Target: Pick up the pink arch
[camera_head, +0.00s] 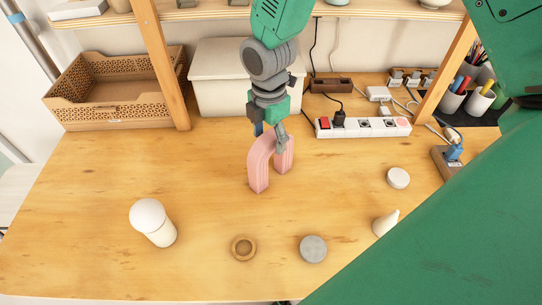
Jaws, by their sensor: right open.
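The pink arch (259,167) stands upright on the wooden table, near the middle of the view. My right gripper (270,137) comes down from above and is at the top of the arch. It is open. One finger shows against the upper right part of the arch, and the other is partly hidden behind the arch's upper left. I cannot tell whether the fingers touch it. My left gripper is not in view.
Behind are a power strip (362,128), white box (217,88) and wooden crate (118,112). Shelf posts flank the arm.

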